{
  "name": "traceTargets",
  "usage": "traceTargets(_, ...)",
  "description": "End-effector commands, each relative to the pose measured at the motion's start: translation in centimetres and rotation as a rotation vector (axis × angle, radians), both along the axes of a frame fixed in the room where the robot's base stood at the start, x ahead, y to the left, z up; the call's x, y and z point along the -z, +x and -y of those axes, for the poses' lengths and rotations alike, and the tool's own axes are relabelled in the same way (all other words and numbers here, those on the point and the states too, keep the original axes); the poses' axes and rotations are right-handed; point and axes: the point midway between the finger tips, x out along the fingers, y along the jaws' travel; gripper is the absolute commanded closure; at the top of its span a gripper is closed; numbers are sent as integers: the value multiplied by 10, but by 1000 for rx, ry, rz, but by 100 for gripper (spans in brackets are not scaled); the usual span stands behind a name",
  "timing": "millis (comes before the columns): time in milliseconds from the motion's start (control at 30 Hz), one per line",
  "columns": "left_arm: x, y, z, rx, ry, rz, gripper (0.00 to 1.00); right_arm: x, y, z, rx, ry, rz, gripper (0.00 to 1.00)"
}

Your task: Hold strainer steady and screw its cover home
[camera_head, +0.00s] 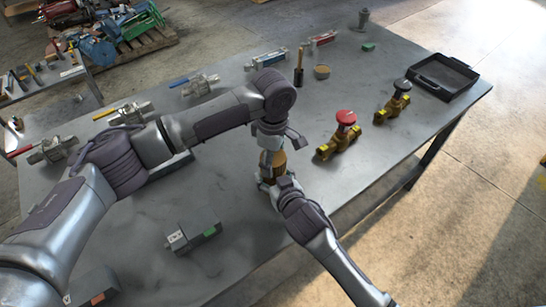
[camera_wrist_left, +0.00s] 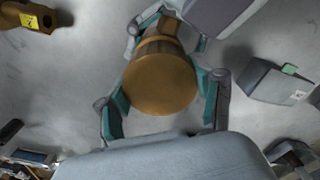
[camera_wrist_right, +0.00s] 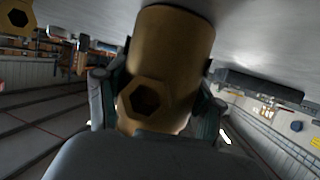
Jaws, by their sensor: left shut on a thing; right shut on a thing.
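The brass strainer (camera_head: 271,159) stands upright near the table's front edge, mostly hidden between my two grippers. My left gripper (camera_head: 270,143) comes from above and is shut on its cover. In the left wrist view the round brass cover (camera_wrist_left: 160,82) sits between the teal-padded fingers. My right gripper (camera_head: 272,178) comes from the front and is shut on the strainer body. In the right wrist view the body (camera_wrist_right: 172,55) shows with a hexagonal opening facing the camera, fingers on both sides. The thread between cover and body is hidden.
A black tray (camera_head: 441,78) lies at the far right corner. A grey block (camera_head: 193,235) lies front left. Several lever valves (camera_head: 201,85) line the back left.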

Motion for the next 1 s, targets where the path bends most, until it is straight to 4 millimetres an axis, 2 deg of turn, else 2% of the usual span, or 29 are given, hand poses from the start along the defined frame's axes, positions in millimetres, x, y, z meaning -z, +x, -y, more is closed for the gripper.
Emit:
traceTargets(400, 8, 0, 0, -1, 0, 1, 71, 1, 0, 0, 0, -1, -2, 95)
traceTargets(433, 9, 0, 0, -1, 1, 0, 71, 1, 0, 0, 0, -1, -2, 100)
traceTargets(567, 9, 0, 0, 48, 0, 0, 71, 1, 0, 0, 0, -1, -2, 100)
traceTargets(667, 9, 0, 0, 201, -2, -2, 71, 1, 0, 0, 1, -1, -2, 100)
traceTargets(1000, 9, 0, 0, 1042, -1, 0, 71, 1, 0, 1, 1, -1, -3, 100)
